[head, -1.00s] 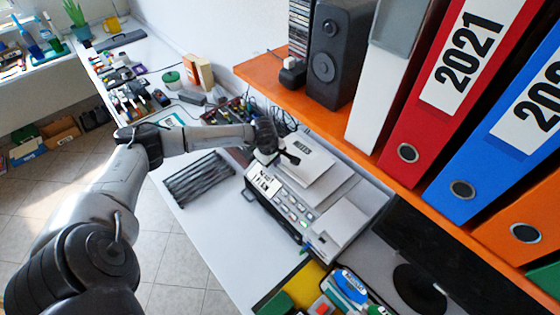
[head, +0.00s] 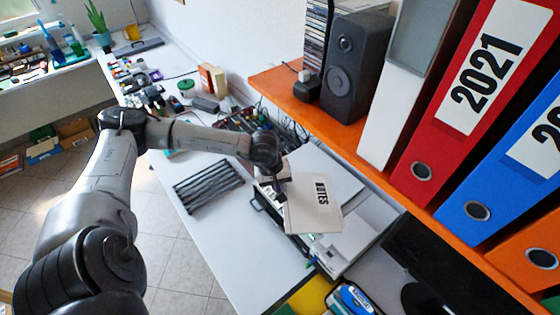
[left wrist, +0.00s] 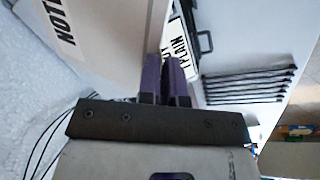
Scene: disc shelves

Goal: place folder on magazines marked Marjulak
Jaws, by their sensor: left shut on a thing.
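My left gripper (head: 284,188) is shut on a pale folder (head: 313,212) labelled NOTES. It holds the folder by its left edge above a white office machine (head: 372,215). In the left wrist view the purple fingers (left wrist: 166,78) meet the edge of the folder (left wrist: 115,35), whose label is partly cut off by the frame. The folder covers much of the machine. I cannot make out magazines marked Marjulak in either view. My right gripper is not in view.
An orange shelf (head: 283,92) with a black speaker (head: 357,65) and large binders, one red (head: 430,145), overhangs the desk at right. A dark rack (head: 209,184) lies on the white desk. A dark monitor (head: 445,270) stands at lower right. The front desk strip (head: 222,235) is clear.

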